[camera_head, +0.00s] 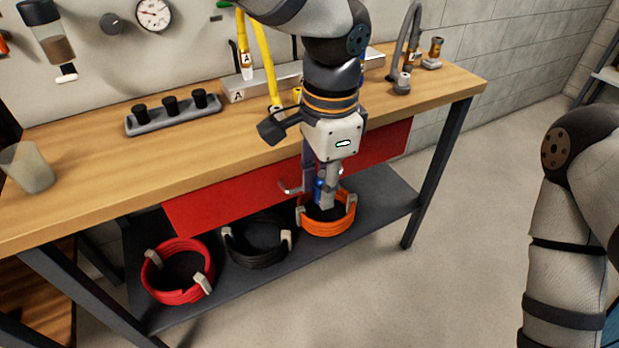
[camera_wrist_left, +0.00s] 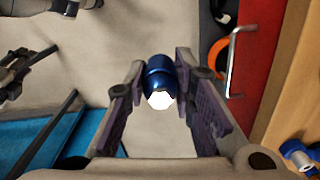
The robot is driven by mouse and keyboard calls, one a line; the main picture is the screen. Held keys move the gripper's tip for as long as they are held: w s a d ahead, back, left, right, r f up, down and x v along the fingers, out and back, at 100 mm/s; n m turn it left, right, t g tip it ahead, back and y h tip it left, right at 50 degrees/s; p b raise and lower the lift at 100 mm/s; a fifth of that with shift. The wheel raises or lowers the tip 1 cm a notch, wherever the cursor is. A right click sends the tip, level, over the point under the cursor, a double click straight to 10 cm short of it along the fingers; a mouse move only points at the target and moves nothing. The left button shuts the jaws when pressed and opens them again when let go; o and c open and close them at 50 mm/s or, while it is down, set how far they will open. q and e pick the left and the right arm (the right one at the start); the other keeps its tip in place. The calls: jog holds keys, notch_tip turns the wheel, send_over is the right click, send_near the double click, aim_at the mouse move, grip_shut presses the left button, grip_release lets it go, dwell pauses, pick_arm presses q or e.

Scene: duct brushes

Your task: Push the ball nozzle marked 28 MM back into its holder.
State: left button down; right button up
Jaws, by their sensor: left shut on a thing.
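My left gripper (camera_head: 328,196) hangs in front of the workbench's red drawer, above the lower shelf. It is shut on a blue ball nozzle with a white end (camera_wrist_left: 160,82), which also shows as a small blue patch in the head view (camera_head: 319,190). No 28 MM mark is legible on it. Another blue and white piece (camera_wrist_left: 298,155) lies at the wooden edge in the wrist view, cut by the frame. I cannot tell which fixture is the nozzle's holder. My right arm (camera_head: 572,230) is at the right; its gripper is out of the head view.
The bench (camera_head: 95,165) carries a grey rack with three black pegs (camera_head: 172,113), a cup (camera_head: 28,167), a grey block labelled A (camera_head: 238,96) and a curved tap (camera_head: 402,80). Red (camera_head: 178,296), black (camera_head: 257,264) and orange (camera_head: 327,232) coils lie below. A drawer handle (camera_wrist_left: 231,60) juts out.

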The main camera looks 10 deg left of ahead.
pick_arm(q)
jog(key=shift+r, duration=0.1)
jog(key=s+a+r+n, duration=0.5)
jog(key=a+r+n, duration=0.3)
jog(key=shift+s+r, duration=0.15)
jog(key=shift+r, duration=0.15)
jog(key=shift+d, duration=0.1)
jog(key=w+d+n, duration=0.4)
jog(key=w+d, duration=0.3)
jog(key=d, duration=0.2)
jog(key=shift+d+n, duration=0.3)
jog(key=shift+d, duration=0.1)
jog(key=s+a+f+m, duration=0.1)
jog(key=f+m, duration=0.3)
jog(key=m, duration=0.4)
jog(key=s+a+f+m, duration=0.1)
jog(key=a+f+m, duration=0.3)
jog(key=m, duration=0.5)
jog(key=shift+s+f, duration=0.3)
jog(key=shift+f, duration=0.1)
